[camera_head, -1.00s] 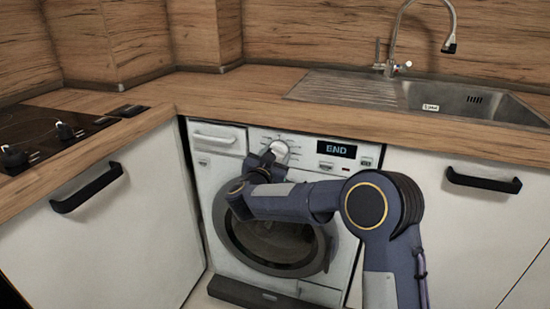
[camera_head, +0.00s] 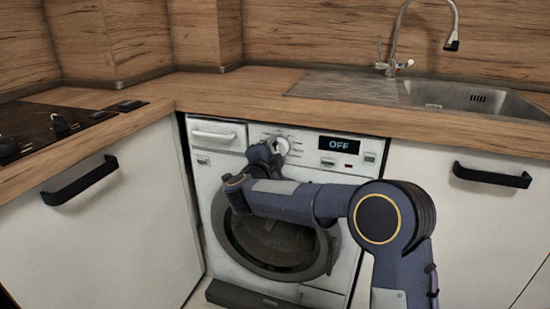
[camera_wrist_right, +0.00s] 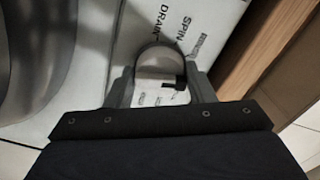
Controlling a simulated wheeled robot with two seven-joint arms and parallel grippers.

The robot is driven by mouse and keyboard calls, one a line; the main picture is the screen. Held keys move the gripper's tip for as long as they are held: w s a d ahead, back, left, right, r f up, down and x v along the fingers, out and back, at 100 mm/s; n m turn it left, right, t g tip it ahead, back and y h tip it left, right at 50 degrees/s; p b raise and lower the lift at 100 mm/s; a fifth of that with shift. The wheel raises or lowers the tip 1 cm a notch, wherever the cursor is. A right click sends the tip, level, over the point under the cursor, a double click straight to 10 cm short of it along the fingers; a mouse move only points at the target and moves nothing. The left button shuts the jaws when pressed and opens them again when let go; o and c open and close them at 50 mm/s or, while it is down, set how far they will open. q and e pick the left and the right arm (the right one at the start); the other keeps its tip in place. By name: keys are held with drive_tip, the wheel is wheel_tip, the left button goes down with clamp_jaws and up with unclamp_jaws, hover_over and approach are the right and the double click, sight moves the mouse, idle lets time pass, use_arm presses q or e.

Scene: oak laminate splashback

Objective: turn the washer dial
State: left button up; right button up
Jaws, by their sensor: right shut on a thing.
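The washer (camera_head: 232,170) is white and stands under the counter. Its display (camera_head: 340,146) reads OFF. The round dial (camera_head: 281,146) sits on the top panel, left of the display, and is partly hidden by my right gripper (camera_head: 274,149). In the right wrist view the dial (camera_wrist_right: 158,62) is between the two fingers of the right gripper (camera_wrist_right: 160,84), which is shut on it. Printed words such as SPIN and DRAIN show on the panel beside it. My left gripper is not in view.
The wooden counter (camera_head: 240,92) runs above the washer. A sink (camera_head: 465,97) with a tap is at the right, a hob (camera_head: 50,130) at the left. White cupboard doors with black handles (camera_head: 490,176) flank the washer. The round door (camera_head: 270,245) is behind my arm.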

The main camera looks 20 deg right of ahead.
drive_tip(key=shift+f+m+b, duration=0.15)
drive_tip(key=shift+m+b, duration=0.5)
drive_tip(key=shift+m, duration=0.65)
drive_tip(key=o, duration=1)
drive_tip(key=shift+a, duration=0.1)
drive_tip(key=shift+s+a+r, duration=0.2)
drive_tip(key=shift+s, duration=0.1)
drive_tip(key=p+v, duration=0.1)
drive_tip(key=v, duration=0.6)
drive_tip(key=shift+f+p, duration=0.1)
drive_tip(key=shift+p, duration=0.2)
